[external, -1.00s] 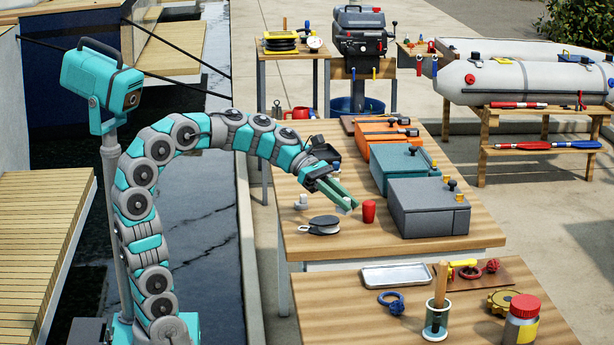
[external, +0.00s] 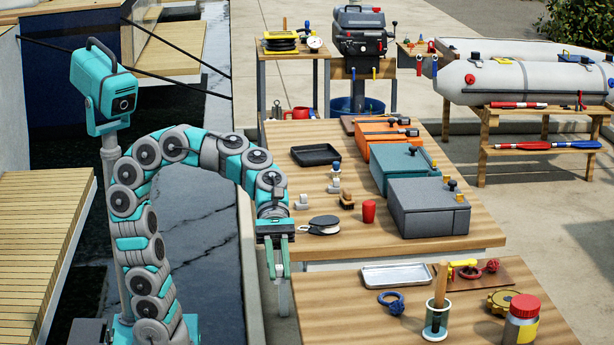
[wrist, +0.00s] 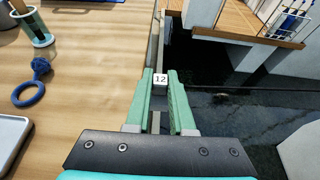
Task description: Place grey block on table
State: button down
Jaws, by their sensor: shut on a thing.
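My gripper (external: 279,272) points down just left of the near wooden table (external: 335,320), and it also shows in the wrist view (wrist: 160,88). Its green fingers are shut on a small grey block (wrist: 160,80) with a white face marked "12". The block sits at the fingertips, off the table's edge, with dark water and the dock edge below it in the wrist view. The far wooden table (external: 300,243) stands behind and to the right of my gripper.
The near table carries a silver tray (external: 397,275), a blue ring shackle (external: 390,301), a cup with a wooden handle (external: 437,318) and a red-lidded jar (external: 522,322). The far table holds a black tray (external: 315,155), a red cup (external: 368,210) and a grey toolbox (external: 428,208). The near table's left part is clear.

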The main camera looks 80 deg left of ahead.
jog(key=shift+d, duration=0.35)
send_over(341, 328)
jog(key=shift+s+f, duration=0.1)
jog(key=shift+f, duration=2.4)
jog(key=shift+d+f, duration=0.1)
jog(key=c, duration=0.8)
grip_release()
jog(key=shift+a+r, duration=0.2)
jog(key=v, duration=1.1)
jog(key=shift+a+r, duration=0.15)
jog(key=shift+a, duration=0.15)
